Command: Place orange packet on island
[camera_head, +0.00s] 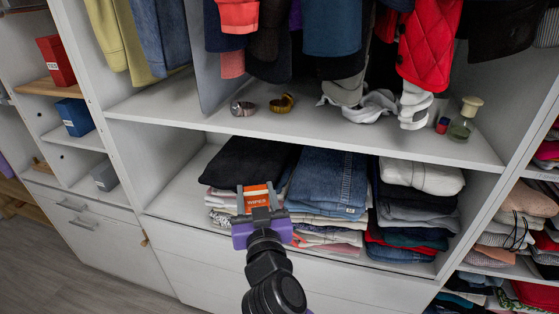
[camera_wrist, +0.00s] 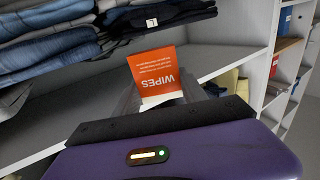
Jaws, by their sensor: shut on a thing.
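The orange packet (camera_head: 256,197) is marked "WIPES" and has a pale lower part. My gripper (camera_head: 262,212) is shut on it and holds it in front of the lower shelf of folded clothes. In the wrist view the packet (camera_wrist: 157,72) stands out between the fingers (camera_wrist: 160,103), with its lettering upside down. Part of the packet is hidden by my gripper in the head view. No island can be made out in either view.
Stacks of folded jeans (camera_head: 328,180) and other clothes fill the lower shelf (camera_head: 170,205) close behind the packet. Above are hanging clothes, two watch-like items (camera_head: 281,103) and a bottle (camera_head: 464,119). Small boxes (camera_head: 75,116) sit in cubbies at left. Floor (camera_head: 70,270) shows at lower left.

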